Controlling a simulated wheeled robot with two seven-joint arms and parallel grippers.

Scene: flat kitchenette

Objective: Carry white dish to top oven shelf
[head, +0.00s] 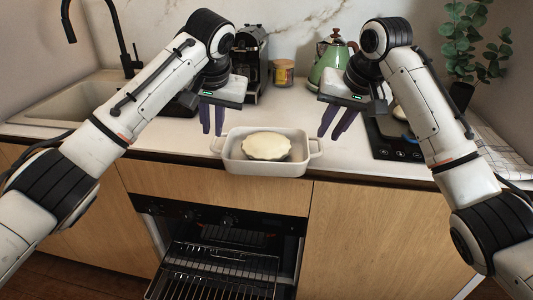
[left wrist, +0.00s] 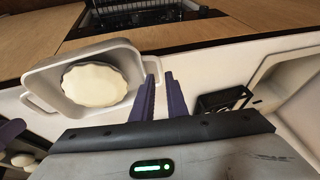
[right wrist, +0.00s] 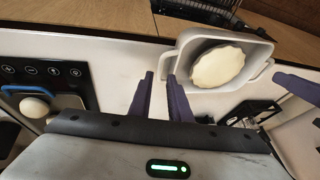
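The white dish (head: 264,166) stands on the counter near its front edge, with a pale round pie (head: 266,146) inside and a handle at each end. It also shows in the left wrist view (left wrist: 60,76) and the right wrist view (right wrist: 190,40). My left gripper (head: 212,119) is just left of the left handle, fingers pointing down and slightly apart, empty. My right gripper (head: 337,123) is above and right of the right handle, fingers slightly apart, empty. The oven (head: 220,240) below the counter is open, with wire racks (head: 222,262) pulled forward.
A sink (head: 65,100) is at the left. A coffee machine (head: 252,60), a small jar (head: 284,73) and a green kettle (head: 332,62) stand behind the dish. A dark hob (head: 392,148) lies at the right. The counter between dish and jar is clear.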

